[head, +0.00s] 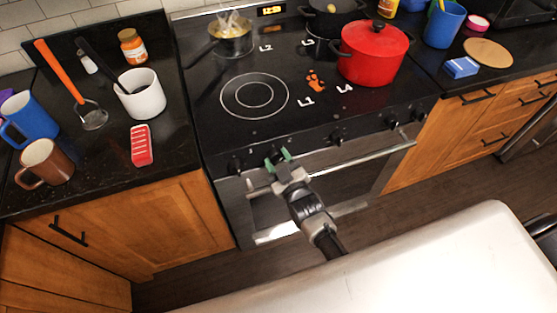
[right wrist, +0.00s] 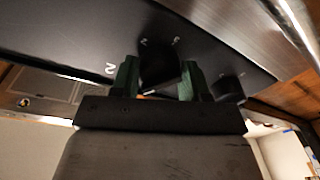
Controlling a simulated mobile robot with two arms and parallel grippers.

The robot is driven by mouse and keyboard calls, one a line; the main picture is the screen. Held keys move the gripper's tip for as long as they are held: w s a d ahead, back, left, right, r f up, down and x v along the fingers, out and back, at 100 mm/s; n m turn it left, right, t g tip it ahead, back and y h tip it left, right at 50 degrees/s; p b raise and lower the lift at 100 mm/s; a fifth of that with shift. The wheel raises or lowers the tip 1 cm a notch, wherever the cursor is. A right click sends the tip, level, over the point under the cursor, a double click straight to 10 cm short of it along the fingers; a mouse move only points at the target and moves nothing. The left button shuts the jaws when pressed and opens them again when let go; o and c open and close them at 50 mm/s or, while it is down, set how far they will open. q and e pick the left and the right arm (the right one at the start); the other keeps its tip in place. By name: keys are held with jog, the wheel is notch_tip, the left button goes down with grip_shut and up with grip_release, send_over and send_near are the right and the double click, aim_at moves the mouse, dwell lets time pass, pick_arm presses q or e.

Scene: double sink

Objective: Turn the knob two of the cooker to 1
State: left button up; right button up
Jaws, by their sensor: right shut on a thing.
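The black cooker (head: 215,133) has a row of black knobs along its front panel. My right gripper (head: 279,158) is at the second knob from the left. In the right wrist view its green fingers (right wrist: 158,78) are shut on this knob (right wrist: 160,62), one on each side. White numbers show on the panel around the knob; its exact setting is unclear. The first knob (head: 235,165) stands to the left, and another knob (head: 337,136) to the right. My left gripper is not in view.
A steel oven handle (head: 350,161) runs below the knobs. A red pot (head: 372,55) and a saucepan (head: 231,40) stand on the hob. The left counter holds a white mug (head: 143,98), a brown mug (head: 46,163) and a red-and-white item (head: 141,146).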

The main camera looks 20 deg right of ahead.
jog(key=m, duration=0.5)
jog(key=shift+f+h+b, duration=0.1)
jog(key=shift+h+b, duration=0.2)
jog(key=shift+b, duration=0.05)
jog(key=shift+m+t, duration=0.3)
jog(key=shift+m, duration=0.1)
jog(key=o, duration=0.9)
jog(key=shift+s, duration=0.1)
jog(key=s+d+f+b, duration=0.1)
jog(key=s, duration=0.9)
jog(key=shift+s, duration=0.3)
jog(key=shift+f, duration=0.15)
